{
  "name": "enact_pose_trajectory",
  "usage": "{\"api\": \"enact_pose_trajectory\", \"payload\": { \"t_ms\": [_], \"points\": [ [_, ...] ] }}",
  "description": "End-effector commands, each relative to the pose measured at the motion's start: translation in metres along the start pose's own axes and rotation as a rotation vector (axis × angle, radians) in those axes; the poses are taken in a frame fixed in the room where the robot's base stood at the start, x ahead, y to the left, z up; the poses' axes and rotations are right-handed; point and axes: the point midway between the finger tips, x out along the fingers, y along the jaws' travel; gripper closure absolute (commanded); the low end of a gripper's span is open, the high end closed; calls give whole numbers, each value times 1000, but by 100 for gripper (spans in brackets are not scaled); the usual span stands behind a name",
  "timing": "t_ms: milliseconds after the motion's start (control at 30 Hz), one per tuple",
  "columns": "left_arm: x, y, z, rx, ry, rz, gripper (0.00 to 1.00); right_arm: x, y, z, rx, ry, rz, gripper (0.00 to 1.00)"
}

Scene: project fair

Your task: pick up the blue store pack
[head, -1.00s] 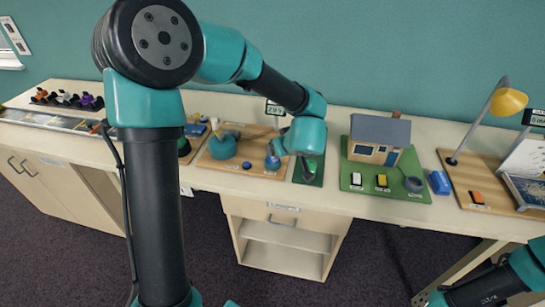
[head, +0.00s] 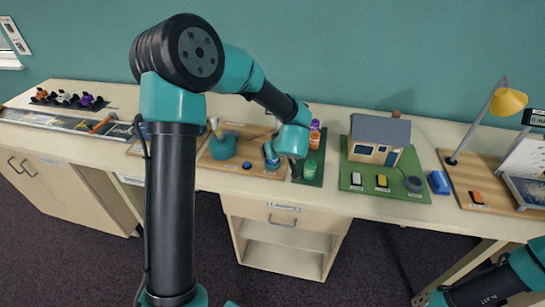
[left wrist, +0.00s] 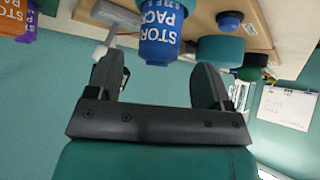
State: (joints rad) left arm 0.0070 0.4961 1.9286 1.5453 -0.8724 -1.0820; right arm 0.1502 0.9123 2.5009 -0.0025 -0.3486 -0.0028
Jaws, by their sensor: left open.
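The blue store pack (left wrist: 160,38) is a small blue tub with white lettering in the left wrist view. It sits ahead of my left gripper (left wrist: 160,85), roughly in line with the gap between the two spread fingers, which are open and empty. In the head view the blue pack (head: 270,154) stands on the wooden board, partly hidden by my left gripper (head: 283,170) just right of it.
A teal pot-like model (head: 222,147) stands left of the blue pack. A model house (head: 378,140) stands farther right.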

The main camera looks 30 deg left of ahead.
Motion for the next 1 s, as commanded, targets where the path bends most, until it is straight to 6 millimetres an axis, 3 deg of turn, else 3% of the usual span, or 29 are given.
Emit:
{"api": "enact_pose_trajectory", "payload": {
  "t_ms": [433,933,1000],
  "points": [
    [49,2,1,0,-1,-1,26,0,0,0,0,0,0,57],
    [51,2,0,0,0,0,26,0,0,0,0,0,0,57],
    [51,2,1,0,0,0,31,0,0,0,0,0,0,57]
  ]
}}
